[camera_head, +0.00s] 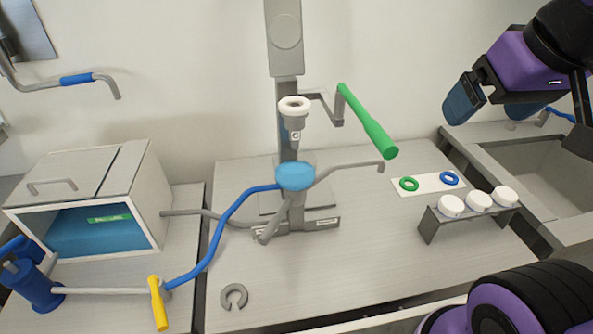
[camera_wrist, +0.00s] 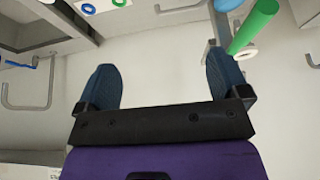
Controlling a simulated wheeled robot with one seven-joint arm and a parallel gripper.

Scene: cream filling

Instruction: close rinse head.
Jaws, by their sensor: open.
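A grey bent pipe with a blue grip (camera_head: 558,115) is at the right edge, beyond the sink, partly hidden by my arm. A bent grey pipe with a blue part (camera_wrist: 16,64) is at the left of the wrist view. Another bent grey pipe with a blue grip (camera_head: 78,79) is on the wall at far left. I cannot tell for sure which is the rinse head. My gripper (camera_head: 490,112) is raised at the upper right, above the sink side. In the wrist view its blue fingers (camera_wrist: 163,72) are wide apart with nothing between them.
A filling stand with a white funnel (camera_head: 295,103), green handle (camera_head: 367,122) and blue disc (camera_head: 295,176) stands mid-counter. A rack (camera_head: 430,229) with white round pieces stands near the sink (camera_head: 530,175). A box (camera_head: 150,220) stands at left. The counter front is mostly clear.

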